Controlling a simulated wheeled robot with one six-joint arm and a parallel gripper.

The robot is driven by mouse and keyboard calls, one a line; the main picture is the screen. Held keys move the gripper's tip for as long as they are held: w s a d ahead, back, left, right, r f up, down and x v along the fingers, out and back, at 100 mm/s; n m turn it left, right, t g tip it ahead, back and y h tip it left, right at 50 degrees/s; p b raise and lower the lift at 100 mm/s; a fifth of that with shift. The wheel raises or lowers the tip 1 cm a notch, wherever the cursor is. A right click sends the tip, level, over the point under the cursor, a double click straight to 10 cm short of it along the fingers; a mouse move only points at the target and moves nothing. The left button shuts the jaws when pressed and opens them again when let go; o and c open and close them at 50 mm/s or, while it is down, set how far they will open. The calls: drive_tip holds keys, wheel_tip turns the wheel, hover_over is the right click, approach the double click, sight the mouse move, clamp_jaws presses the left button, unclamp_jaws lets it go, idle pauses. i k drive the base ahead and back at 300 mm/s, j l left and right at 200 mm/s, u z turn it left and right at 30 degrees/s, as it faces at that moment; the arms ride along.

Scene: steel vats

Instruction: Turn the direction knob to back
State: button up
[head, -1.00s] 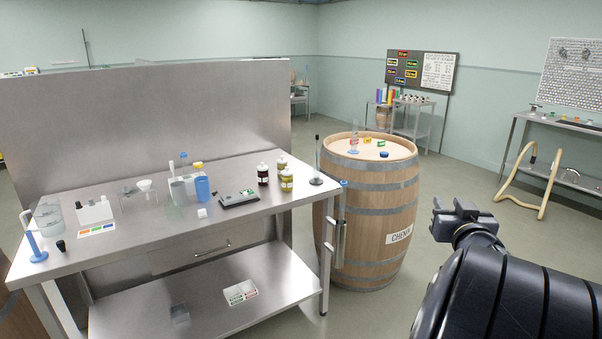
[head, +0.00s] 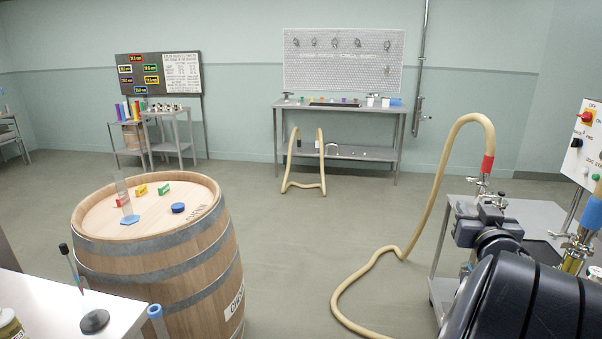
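A white control panel (head: 585,160) stands at the far right and is cut off by the picture's edge. My gripper (head: 478,207) is left of and lower than the panel in the picture, apart from the knobs. It looks open and empty, with a gap between its fingers.
A steel cart (head: 520,211) with fittings stands below the panel. A beige hose (head: 449,160) with a red end arches beside my gripper and trails along the floor. A barrel (head: 160,265) stands at left.

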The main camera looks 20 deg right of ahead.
sight(577, 142)
drive_tip(key=i+l+z, duration=0.15)
drive_tip(key=i+z, duration=0.25)
drive_tip(key=i, duration=0.45)
drive_tip(key=i+j+z, duration=0.15)
drive_tip(key=i+z, duration=0.25)
drive_tip(key=i, duration=0.45)
drive_tip(key=i+z, duration=0.3)
drive_tip(key=i, duration=0.25)
drive_tip(key=i+j+z, duration=0.1)
drive_tip(key=i+z, duration=0.2)
drive_tip(key=i, duration=0.25)
drive_tip(key=i+j+z, duration=0.3)
drive_tip(key=i, duration=0.25)
drive_tip(key=i+z, duration=0.85)
drive_tip(key=i+j+z, duration=0.1)
drive_tip(key=i+z, duration=0.15)
drive_tip(key=z, duration=0.15)
